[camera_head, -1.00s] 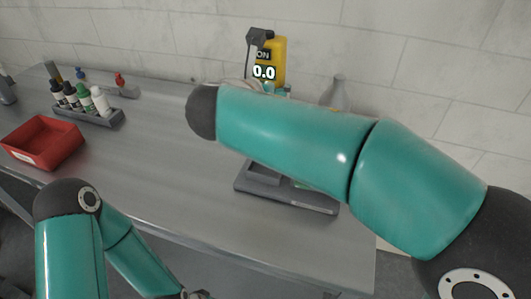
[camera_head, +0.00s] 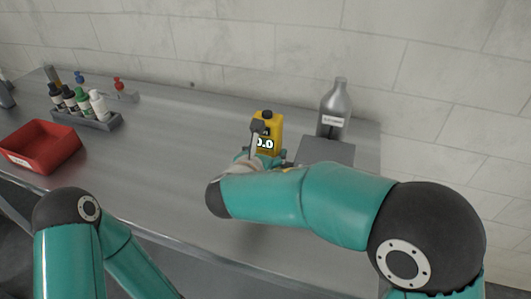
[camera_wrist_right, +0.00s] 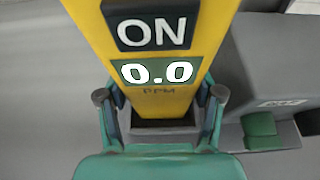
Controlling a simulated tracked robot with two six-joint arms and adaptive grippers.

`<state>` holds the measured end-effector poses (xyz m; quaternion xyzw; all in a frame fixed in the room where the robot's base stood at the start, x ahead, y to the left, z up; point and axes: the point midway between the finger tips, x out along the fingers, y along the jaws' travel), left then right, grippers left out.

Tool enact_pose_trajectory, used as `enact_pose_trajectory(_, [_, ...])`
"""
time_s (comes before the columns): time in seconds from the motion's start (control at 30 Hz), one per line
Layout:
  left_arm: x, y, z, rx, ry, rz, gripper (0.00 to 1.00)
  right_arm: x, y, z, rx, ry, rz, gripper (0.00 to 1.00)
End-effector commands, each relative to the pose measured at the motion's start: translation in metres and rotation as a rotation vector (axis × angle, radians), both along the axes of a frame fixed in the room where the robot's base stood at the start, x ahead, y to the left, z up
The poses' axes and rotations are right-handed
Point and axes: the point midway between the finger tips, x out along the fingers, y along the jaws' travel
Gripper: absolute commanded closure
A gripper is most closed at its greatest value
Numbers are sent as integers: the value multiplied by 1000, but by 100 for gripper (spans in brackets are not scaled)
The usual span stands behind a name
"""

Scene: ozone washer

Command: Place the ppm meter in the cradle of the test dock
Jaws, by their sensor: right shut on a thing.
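The yellow ppm meter (camera_head: 271,124) stands roughly upright in my right gripper (camera_head: 262,151), its display reading 0.0. In the right wrist view the meter (camera_wrist_right: 160,45) shows ON and 0.0, and the right gripper's fingers (camera_wrist_right: 160,97) are shut on its two sides. Its lower end is at a dark rectangular recess, the cradle (camera_wrist_right: 160,128), of the grey test dock (camera_wrist_right: 285,65). I cannot tell how deep it sits. In the head view the dock (camera_head: 327,152) shows behind my right arm, which hides much of it. My left gripper is out of view.
A grey bottle (camera_head: 334,108) stands behind the dock near the wall. A rack (camera_head: 92,122) of small bottles and a red bin (camera_head: 42,146) are at the left. A green block (camera_wrist_right: 259,127) sits on the dock. The table's middle is clear.

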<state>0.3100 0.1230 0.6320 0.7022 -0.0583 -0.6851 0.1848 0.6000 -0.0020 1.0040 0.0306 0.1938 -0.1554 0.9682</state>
Motion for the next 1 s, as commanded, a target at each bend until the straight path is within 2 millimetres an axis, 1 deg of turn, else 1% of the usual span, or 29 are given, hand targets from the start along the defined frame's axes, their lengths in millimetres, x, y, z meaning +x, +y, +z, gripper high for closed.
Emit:
enact_pose_trajectory(0.3, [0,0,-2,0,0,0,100,0,0,-2,0,-2,0,78])
enact_pose_trajectory(0.33, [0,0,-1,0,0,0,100,0,0,-2,1,0,-1,29])
enact_pose_trajectory(0.4, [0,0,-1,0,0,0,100,0,0,-2,1,0,-1,17])
enact_pose_trajectory(0.47, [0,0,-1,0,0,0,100,0,-1,-2,1,0,-1,9])
enact_pose_trajectory(0.83, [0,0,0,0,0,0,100,-1,0,0,0,-1,-1,9])
enact_pose_trajectory(1.0, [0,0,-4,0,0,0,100,-16,5,6,1,-2,-1,9])
